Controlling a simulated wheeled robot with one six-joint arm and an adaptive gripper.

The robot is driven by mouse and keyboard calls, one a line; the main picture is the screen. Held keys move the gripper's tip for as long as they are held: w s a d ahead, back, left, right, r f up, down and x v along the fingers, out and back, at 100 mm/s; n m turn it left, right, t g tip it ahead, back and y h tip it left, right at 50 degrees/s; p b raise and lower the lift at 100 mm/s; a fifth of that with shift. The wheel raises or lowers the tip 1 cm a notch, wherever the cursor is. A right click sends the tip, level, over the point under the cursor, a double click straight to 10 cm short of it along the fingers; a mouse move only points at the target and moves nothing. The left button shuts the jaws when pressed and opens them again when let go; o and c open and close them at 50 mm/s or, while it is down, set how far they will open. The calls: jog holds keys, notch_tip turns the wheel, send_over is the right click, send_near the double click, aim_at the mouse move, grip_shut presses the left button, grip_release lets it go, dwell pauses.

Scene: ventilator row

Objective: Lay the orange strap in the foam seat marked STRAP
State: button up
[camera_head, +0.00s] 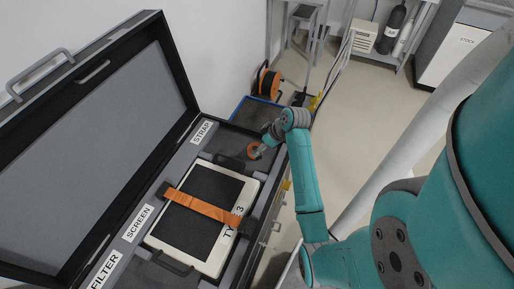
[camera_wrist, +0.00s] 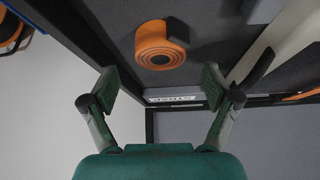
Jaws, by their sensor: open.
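The orange strap (camera_head: 253,150) is a coiled roll at the STRAP end of the open case. In the wrist view the strap (camera_wrist: 156,50) is a round coil with a dark end piece, resting on dark grey foam beside the STRAP label (camera_wrist: 172,97). The foam seat marked STRAP (camera_head: 232,140) is the dark area at the case's far end; its edges around the coil are hard to make out. My gripper (camera_wrist: 160,78) is open and empty, its fingers apart from the coil. In the head view my gripper (camera_head: 262,153) is close beside the coil and partly covers it.
A white-framed panel (camera_head: 158,235) with an orange band (camera_head: 200,205) across it lies in the case. SCREEN (camera_head: 138,223) and FILTER (camera_head: 105,270) labels line the case's hinge side. The raised lid (camera_head: 95,150) stands at the left. An orange reel (camera_head: 268,82) stands beyond the case.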

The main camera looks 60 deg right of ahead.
jog(key=v, duration=0.7)
jog(key=shift+s+r, duration=0.2)
jog(key=shift+r, duration=0.1)
